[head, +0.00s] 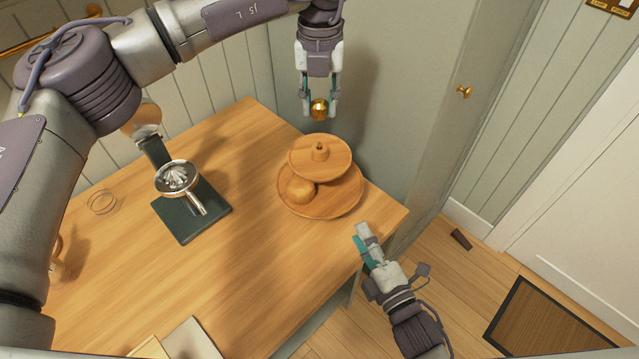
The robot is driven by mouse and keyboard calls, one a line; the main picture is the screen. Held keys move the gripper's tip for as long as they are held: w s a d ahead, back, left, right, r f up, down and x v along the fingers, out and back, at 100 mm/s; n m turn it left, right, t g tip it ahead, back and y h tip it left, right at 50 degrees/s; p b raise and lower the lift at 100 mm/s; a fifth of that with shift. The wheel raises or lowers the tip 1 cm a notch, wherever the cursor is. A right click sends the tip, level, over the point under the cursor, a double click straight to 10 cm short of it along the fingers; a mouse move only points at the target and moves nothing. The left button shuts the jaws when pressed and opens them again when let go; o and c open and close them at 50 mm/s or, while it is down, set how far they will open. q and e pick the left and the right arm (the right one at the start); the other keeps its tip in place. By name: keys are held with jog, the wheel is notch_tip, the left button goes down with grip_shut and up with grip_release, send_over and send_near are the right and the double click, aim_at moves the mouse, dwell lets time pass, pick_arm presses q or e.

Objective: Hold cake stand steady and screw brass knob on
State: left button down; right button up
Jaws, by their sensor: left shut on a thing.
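A two-tier wooden cake stand (338,203) stands upright near the table's far right corner. A short post (319,151) rises from the middle of its upper tier. My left gripper (319,110) is shut on the shiny brass knob (319,109), which shows between its fingers above the post and apart from it. My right gripper (362,240) is at the table's right edge, to the lower right of the cake stand and apart from it. Its fingers overlap in this view, so I cannot tell whether they are open.
A round bun-like thing (300,190) sits on the lower tier. A metal juicer-like device on a dark base (190,232) stands to the left on the wooden table (270,275). Thin rings (102,201) lie farther left. The table's front middle is clear. A wall stands close behind the stand.

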aim_at(339, 194)
jog(key=x, duration=1.2)
grip_shut()
